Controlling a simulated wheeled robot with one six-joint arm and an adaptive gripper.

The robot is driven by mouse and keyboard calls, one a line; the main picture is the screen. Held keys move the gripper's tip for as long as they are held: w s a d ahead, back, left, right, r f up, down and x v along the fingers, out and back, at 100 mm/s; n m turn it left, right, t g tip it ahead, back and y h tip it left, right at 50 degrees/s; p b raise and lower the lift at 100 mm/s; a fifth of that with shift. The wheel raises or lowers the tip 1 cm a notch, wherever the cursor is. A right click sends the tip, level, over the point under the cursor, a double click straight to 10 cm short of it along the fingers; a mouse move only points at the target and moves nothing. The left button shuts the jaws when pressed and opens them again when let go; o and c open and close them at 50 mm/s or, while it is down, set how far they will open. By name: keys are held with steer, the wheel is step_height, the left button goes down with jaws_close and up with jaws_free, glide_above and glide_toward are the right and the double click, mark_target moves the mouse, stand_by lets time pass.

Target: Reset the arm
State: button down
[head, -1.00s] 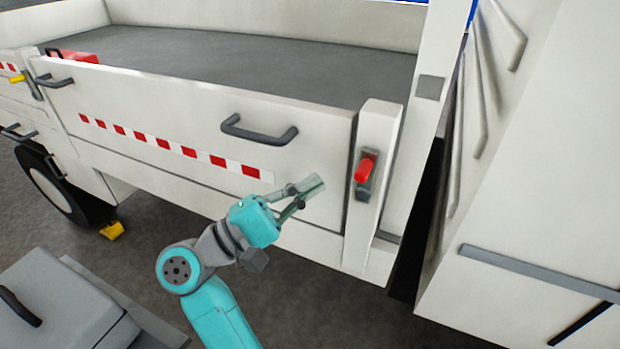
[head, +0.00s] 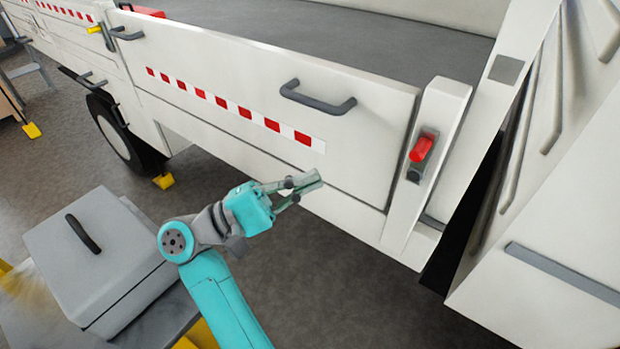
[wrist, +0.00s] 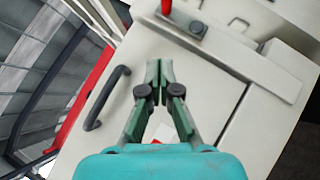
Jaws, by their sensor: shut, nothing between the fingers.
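My gripper (head: 308,182) is shut and empty, held out in front of the white side panel (head: 240,85) of a truck bed. In the wrist view, my gripper (wrist: 159,68) has its green fingertips together, with nothing between them and the pale panel behind. The fingers point toward the right part of the panel, below a dark grab handle (head: 318,97). The head view does not clearly show the gap between fingers and panel. A red latch lever (head: 421,149) sits on the white post to the right of my gripper.
A grey box (head: 95,255) with a dark handle stands at the lower left. A truck wheel (head: 115,135) with a yellow chock (head: 163,181) stands behind it. A white cab or body wall (head: 560,240) closes off the right. Bare grey floor (head: 330,270) lies below the panel.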

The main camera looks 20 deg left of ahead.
steer(key=s+d+f+m+t+y, duration=0.3)
steer(key=d+f+m+t+y, duration=0.3)
steer(key=m, duration=0.6)
steer(key=s+d+f+m+t+y, duration=0.3)
steer(key=d+f+m+t, duration=0.15)
steer(key=d+m, duration=0.5)
steer(key=s+d+f+m+t+y, duration=0.4)
steer(key=d+f+m+t+y, duration=0.15)
steer(key=m, duration=0.85)
steer(key=s+d+f+n+g+y, duration=0.1)
steer(key=s+d+f+n+g, duration=0.2)
steer(key=s+n, duration=0.5)
steer(key=s+d+f+n+g+y, duration=0.2)
steer(key=s+f+n+g, duration=0.2)
steer(key=s+n, duration=0.4)
steer(key=s+d+f+n+g+y, duration=0.2)
steer(key=s+n+g, duration=0.3)
steer(key=s+n, duration=0.3)
steer(key=shift+d+f+n, duration=0.45)
steer(key=shift+d+f, duration=0.2)
steer(key=shift+d, duration=0.2)
steer(key=c, duration=1.9)
jaws_free()
